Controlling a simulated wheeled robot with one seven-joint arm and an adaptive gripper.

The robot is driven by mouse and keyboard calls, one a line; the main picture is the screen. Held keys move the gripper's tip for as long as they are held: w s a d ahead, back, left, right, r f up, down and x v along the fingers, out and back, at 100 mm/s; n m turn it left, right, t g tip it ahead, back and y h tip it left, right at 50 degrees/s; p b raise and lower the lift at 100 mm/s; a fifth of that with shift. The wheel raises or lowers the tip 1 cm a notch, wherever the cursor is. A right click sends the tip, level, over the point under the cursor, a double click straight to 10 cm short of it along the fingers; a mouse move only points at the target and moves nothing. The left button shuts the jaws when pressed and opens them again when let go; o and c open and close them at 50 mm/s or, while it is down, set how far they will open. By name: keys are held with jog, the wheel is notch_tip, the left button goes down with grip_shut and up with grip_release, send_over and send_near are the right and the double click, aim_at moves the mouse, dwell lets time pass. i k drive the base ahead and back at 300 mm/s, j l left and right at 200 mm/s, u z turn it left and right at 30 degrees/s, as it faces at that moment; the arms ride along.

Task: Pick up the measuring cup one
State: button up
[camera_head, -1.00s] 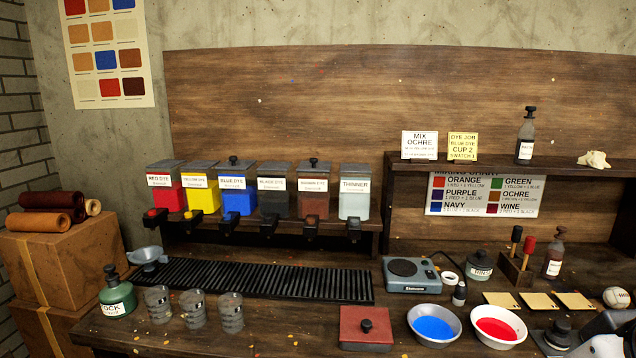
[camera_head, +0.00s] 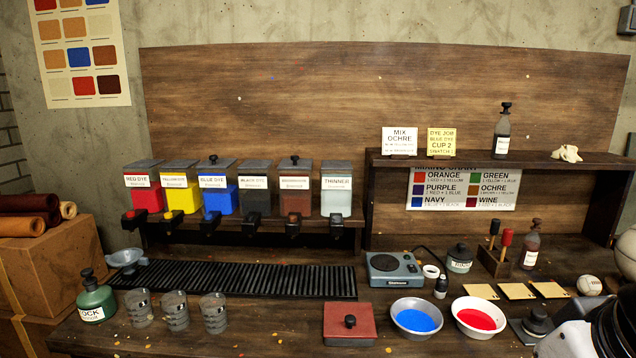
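Three clear grey measuring cups with dark markings stand in a row at the front left of the workbench: the left cup (camera_head: 139,308), the middle cup (camera_head: 174,311) and the right cup (camera_head: 214,313). Their labels are too small to read, so I cannot tell which is cup one. All are upright and apart from any gripper. White and black parts of my arm (camera_head: 585,332) show at the lower right edge, far from the cups. My gripper's fingers are not visible.
A green bottle (camera_head: 95,298) stands left of the cups, with a black drip grate (camera_head: 235,280) behind them. A red lidded box (camera_head: 350,325), blue dye bowl (camera_head: 416,318) and red dye bowl (camera_head: 478,317) stand to the right. Dye dispensers (camera_head: 222,195) line the back.

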aim_at(140, 309)
jog(key=u, duration=1.2)
